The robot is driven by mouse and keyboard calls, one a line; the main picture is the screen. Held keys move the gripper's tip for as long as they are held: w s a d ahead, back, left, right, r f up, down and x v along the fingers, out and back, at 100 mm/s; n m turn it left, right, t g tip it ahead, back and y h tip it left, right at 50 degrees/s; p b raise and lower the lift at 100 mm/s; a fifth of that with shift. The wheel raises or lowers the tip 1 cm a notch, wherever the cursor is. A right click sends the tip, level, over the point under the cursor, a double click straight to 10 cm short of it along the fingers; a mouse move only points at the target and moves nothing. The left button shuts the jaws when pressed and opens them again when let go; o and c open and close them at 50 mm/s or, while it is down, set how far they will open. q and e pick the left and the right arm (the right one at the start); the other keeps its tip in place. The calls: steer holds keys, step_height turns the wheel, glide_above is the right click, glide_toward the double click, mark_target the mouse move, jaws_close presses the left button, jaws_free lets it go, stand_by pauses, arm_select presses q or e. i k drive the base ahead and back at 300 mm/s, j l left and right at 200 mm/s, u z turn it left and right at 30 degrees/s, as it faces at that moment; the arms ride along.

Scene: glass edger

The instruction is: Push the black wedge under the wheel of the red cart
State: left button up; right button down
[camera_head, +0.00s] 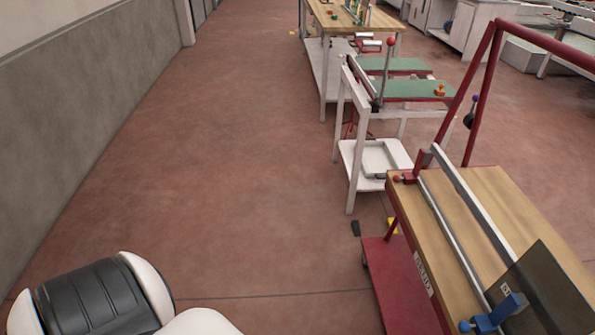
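The red cart (402,285) stands at the lower right, with a wooden top (470,215) and a red handle frame. A small dark wheel (365,262) shows partly at the left edge of its low red deck. A small black wedge (355,228) lies on the floor just beyond that wheel and appears apart from it. Neither of my grippers is in view. A black and white part of my own body fills the lower left corner.
A small yellow object (392,225) lies beside the cart's far end. A white stand with green tops (405,88) is behind the wedge. A wooden workbench (345,18) stands farther back. Open red floor (220,170) lies left of the cart, up to a grey wall (80,110).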

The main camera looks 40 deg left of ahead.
mark_target(355, 224)
steer(key=u, duration=0.85)
steer(key=z, duration=0.4)
steer(key=i+j+z, duration=0.1)
steer(key=z, duration=0.25)
steer(key=j+z, duration=0.2)
steer(key=z, duration=0.2)
steer(key=j+z, duration=0.1)
steer(key=z, duration=0.25)
steer(key=j+z, duration=0.2)
steer(key=j, duration=0.3)
steer(key=j+z, duration=0.2)
steer(key=j, duration=0.35)
steer(key=j+z, duration=0.2)
steer(key=j, duration=0.3)
steer(key=j+z, duration=0.2)
steer(key=j, duration=0.3)
steer(key=k+j+z, duration=0.2)
steer(key=j, duration=0.3)
steer(key=j+z, duration=0.25)
steer(key=j, duration=0.25)
steer(key=k, duration=0.05)
